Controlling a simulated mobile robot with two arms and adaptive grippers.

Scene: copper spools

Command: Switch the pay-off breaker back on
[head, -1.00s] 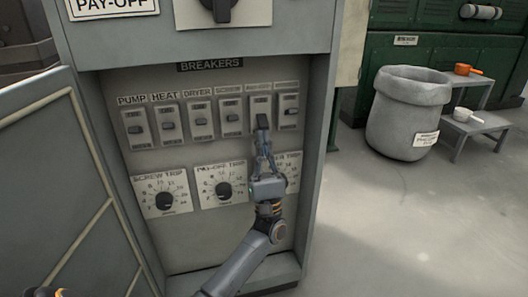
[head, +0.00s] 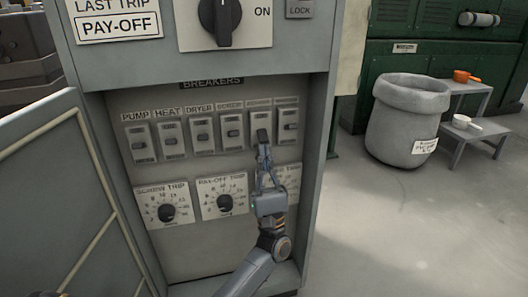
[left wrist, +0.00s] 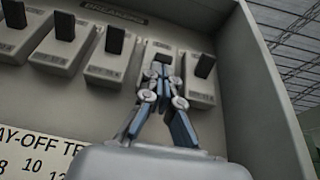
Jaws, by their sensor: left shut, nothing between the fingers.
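My left gripper (head: 263,153) is shut and empty, with its fingertips at the lower part of the fifth breaker (head: 260,128) from the left. In the left wrist view the fingertips (left wrist: 161,72) are at or just in front of that breaker's dark lever (left wrist: 162,59), and I cannot tell if they touch. The lever shows shorter there than its neighbours' levers. The label above this breaker is too blurred to read. A sign on the cabinet reads "LAST TRIP PAY-OFF" (head: 118,25). My right gripper is not in view.
Breakers marked pump (head: 141,142), heat (head: 172,140) and dryer (head: 202,135) stand left in the row; another (head: 291,124) is close on the right. Trip dials (head: 222,197) lie below. The open cabinet door (head: 60,190) is at left. A grey bin (head: 405,118) stands right.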

